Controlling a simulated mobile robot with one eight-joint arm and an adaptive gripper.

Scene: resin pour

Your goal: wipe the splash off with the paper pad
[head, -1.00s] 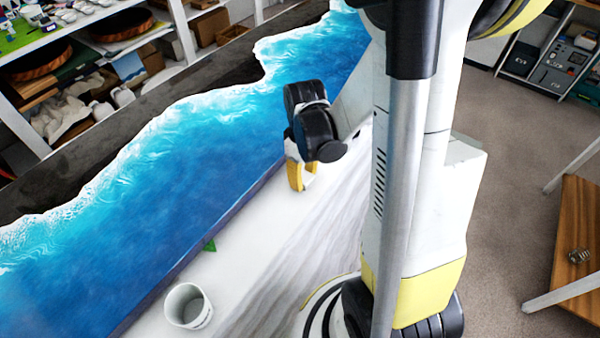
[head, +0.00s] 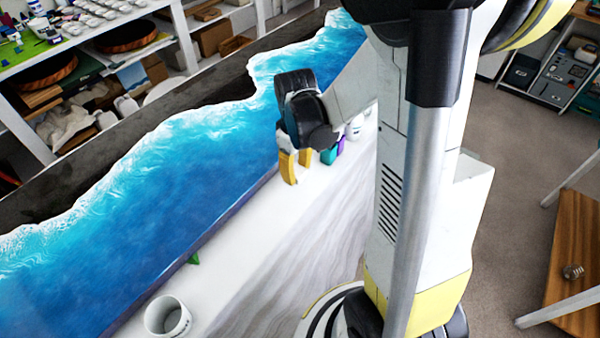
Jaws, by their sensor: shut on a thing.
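My gripper (head: 293,168), with yellow fingers, points down at the white worktop beside the blue resin slab's near edge. It is shut on the paper pad, of which little can be made out between the fingers. I cannot tell whether the pad touches the surface. The blue resin slab (head: 180,205), with white wave patterns, runs diagonally from lower left to upper right. I cannot clearly pick out a splash. A small green thing (head: 194,258) sits at the slab's near edge, well left of my gripper; I cannot tell what it is.
A white cup (head: 168,317) stands on the white worktop (head: 245,235) at lower left. Teal (head: 328,154) and purple (head: 340,146) items stand just right of my gripper, partly hidden by my arm. The worktop between cup and gripper is clear.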

